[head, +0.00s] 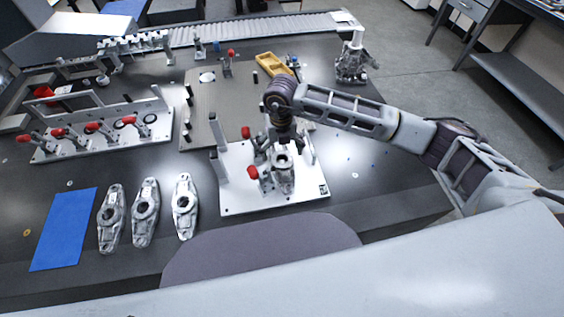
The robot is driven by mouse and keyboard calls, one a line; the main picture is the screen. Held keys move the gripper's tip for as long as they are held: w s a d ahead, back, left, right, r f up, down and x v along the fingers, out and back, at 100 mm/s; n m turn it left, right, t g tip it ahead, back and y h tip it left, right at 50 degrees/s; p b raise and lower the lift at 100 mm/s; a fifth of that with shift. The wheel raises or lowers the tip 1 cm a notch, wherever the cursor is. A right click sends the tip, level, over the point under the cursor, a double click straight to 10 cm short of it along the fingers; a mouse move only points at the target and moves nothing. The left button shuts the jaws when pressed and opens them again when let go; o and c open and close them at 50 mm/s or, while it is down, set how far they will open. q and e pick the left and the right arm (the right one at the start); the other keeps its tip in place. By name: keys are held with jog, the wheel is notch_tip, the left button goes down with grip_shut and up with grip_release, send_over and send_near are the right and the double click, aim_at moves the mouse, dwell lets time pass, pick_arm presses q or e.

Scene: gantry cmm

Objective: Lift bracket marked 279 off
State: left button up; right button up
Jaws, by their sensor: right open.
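A grey cast metal bracket (284,178) stands on a white fixture plate (240,197) with red-tipped toggle clamps (252,172) at its left side. Three similar brackets lie in a row on the dark table at the left: one (111,217), another (146,212) and a third (184,206). No marking can be read on any of them, so I cannot tell which is 279. My right gripper (282,137) points down just over the far part of the fixture and is open. Whether it touches the bracket cannot be told. My left gripper is out of view.
A blue mat (63,229) lies at the left front. A long rack with red-handled clamps (104,141) stands behind the brackets. A yellow tray (271,64) sits behind my right gripper. A metal part on a stand (354,66) is at the back right. The table right of the fixture is clear.

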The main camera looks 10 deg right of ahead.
aim_at(282, 162)
jog(key=shift+f, duration=0.45)
jog(key=shift+w+d+f, duration=0.1)
jog(key=shift+d+f, duration=0.05)
jog(key=shift+f, duration=2.5)
jog(key=shift+r, duration=0.1)
jog(key=c, duration=1.5)
jog(key=shift+r, duration=0.1)
notch_tip(282, 162, up, 18)
